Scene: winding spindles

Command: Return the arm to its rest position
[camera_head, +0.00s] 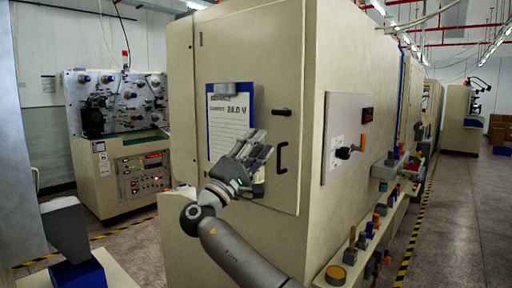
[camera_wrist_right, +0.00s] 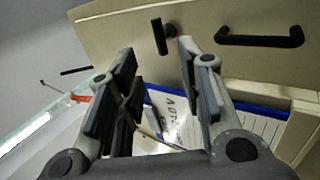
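My right arm (camera_head: 235,253) reaches up from the bottom of the head view. My right gripper (camera_head: 260,145) is raised in front of the cabinet door (camera_head: 262,60), overlapping the lower right of a blue clipboard (camera_head: 216,90). In the right wrist view, the gripper (camera_wrist_right: 156,58) has its two fingers spread apart with nothing held between them. The black door handle (camera_head: 282,158) is just right of the fingers; it also shows in the right wrist view (camera_wrist_right: 260,41). Contact with the door cannot be told. My left gripper is not in view.
A black latch (camera_head: 281,112) sits above the handle. A side panel (camera_head: 343,130) carries a lever and red display. A ledge (camera_head: 340,262) with several small coloured parts runs along the cabinet's right side. A spindle machine (camera_head: 117,150) stands at left; the aisle (camera_head: 465,210) at right is clear.

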